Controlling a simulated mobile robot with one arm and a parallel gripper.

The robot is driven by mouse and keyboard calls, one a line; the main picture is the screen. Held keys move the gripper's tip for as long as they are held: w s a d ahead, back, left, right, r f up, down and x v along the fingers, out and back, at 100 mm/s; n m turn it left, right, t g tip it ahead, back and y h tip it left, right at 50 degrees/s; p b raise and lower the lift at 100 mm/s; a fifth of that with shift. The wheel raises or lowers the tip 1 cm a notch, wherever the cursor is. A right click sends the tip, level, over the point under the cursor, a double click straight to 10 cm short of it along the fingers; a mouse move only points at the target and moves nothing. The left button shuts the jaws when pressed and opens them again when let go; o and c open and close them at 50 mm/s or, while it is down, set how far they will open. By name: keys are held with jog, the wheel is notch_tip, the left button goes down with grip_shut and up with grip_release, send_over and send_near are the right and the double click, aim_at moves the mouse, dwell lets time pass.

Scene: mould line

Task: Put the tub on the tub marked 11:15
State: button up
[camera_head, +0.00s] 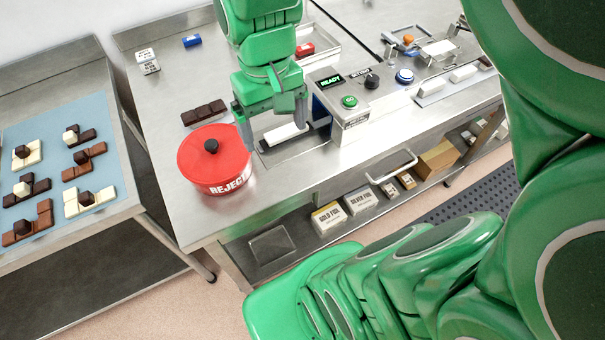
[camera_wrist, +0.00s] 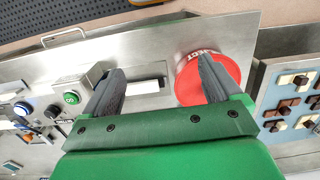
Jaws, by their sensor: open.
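I cannot read an 11:15 mark on anything in view. A round red container (camera_head: 208,160) with a black knob and the word REJECT stands near the bench's front left edge; it shows in the wrist view (camera_wrist: 188,92) too. Two small white-and-dark blocks (camera_head: 147,61) with print too small to read sit at the bench's back left. My gripper (camera_head: 271,113) is open and empty, pointing down above a white bar (camera_head: 285,133) in a dark slot, right of the red container. The wrist view shows both fingers (camera_wrist: 162,72) apart with that bar beyond them.
A control box (camera_head: 345,118) with a READY display and green button stands close right of my gripper. A dark chocolate bar (camera_head: 204,112) lies behind the red container. Chocolate pieces lie on a blue mat (camera_head: 60,150) at left. Foil boxes (camera_head: 328,218) sit on the lower shelf.

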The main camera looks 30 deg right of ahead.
jog(key=s+f, duration=0.3)
jog(key=s, duration=0.7)
jog(key=shift+g, duration=0.4)
jog(key=shift+d, duration=0.1)
dwell(0.3)
